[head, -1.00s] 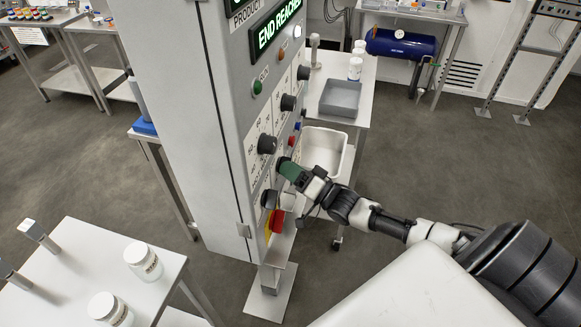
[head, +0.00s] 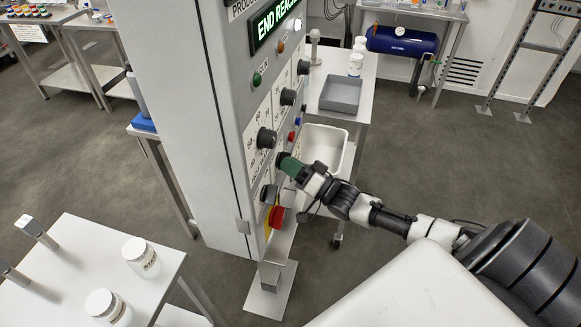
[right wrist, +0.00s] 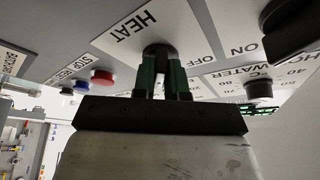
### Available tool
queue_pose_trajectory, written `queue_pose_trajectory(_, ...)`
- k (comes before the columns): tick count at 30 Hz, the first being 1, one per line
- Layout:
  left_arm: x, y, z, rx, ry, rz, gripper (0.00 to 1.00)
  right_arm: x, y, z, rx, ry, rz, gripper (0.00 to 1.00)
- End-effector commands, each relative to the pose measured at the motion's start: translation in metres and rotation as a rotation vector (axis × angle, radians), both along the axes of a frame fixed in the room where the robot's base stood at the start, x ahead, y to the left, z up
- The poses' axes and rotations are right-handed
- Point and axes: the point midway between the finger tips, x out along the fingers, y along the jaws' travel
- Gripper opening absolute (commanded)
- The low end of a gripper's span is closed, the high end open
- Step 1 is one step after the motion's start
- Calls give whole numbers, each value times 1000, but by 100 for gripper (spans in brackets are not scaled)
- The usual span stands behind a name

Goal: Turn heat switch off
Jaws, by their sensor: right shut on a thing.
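The heat switch is a dark round knob on the grey control cabinet (head: 195,120), low on its front panel. In the right wrist view the heat switch (right wrist: 158,48) sits by a white plate marked HEAT, with OFF and ON lettering to its right. My right gripper (head: 287,163) reaches the panel from the right, and its green fingers are shut on the heat switch. In the right wrist view the fingers (right wrist: 162,68) stand on both sides of the knob and partly hide it. The knob's pointer direction cannot be made out. My left gripper is not in view.
Other black knobs (head: 266,138) are just above, and another knob (head: 268,193) and a red knob (head: 276,216) are just below. A white bin (head: 345,160) stands behind my gripper. A table with jars (head: 140,254) is at the front left. Open floor lies to the right.

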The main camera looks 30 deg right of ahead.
Motion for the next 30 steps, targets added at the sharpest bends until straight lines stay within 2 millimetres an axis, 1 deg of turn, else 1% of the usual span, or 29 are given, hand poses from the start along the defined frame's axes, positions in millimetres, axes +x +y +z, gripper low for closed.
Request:
queue_pose_trajectory(1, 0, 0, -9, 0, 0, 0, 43, 0, -1, -4, -23, -22, 0, 0)
queue_pose_trajectory(12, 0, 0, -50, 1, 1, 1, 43, 2, -2, -7, -270, -233, -1, 0)
queue_pose_trajectory(30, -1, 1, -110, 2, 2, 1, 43, 5, -6, -5, -704, -604, -1, 0)
